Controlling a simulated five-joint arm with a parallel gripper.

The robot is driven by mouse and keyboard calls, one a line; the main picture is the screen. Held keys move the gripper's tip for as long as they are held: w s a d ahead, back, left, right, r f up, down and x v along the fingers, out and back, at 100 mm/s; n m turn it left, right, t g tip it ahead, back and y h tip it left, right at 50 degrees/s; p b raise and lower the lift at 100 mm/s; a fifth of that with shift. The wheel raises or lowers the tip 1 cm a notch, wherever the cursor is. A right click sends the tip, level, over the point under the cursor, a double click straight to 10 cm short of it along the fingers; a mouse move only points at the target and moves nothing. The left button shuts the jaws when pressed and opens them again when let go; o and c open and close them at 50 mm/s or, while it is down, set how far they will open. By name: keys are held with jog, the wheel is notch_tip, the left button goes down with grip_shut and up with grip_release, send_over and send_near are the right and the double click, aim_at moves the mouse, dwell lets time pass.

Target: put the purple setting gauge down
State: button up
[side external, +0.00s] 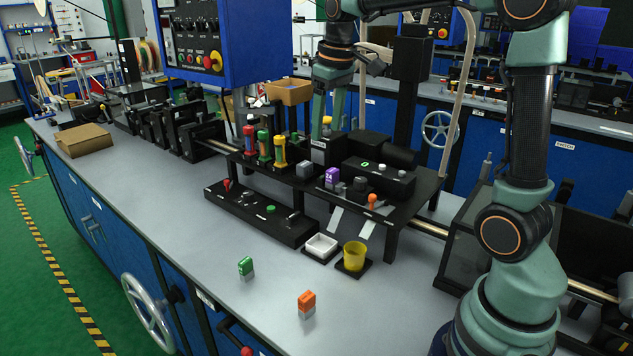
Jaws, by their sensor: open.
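The purple setting gauge (331,175) stands upright on the black raised platform (400,212), beside small grey blocks. A pale mark shows on its face. My gripper (327,126) points down above and behind the gauge in the picture, with its two green fingers spread apart. It is open and the gauge is clear of its fingers. A small yellow object shows between the fingers; I cannot tell its depth. The gauge's underside is hidden.
Red, green and yellow cylinders (280,152) stand left of the gauge. A black control strip (262,212), white tray (321,246) and yellow cup (354,256) lie in front. Green (245,266) and orange (307,301) blocks stand on the otherwise clear front bench.

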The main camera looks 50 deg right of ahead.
jog(key=s+a+f+t, duration=0.3)
jog(key=s+a+f, duration=0.1)
jog(key=s+a, duration=0.7)
jog(key=shift+s+t+y, duration=0.3)
jog(key=shift+s, duration=0.35)
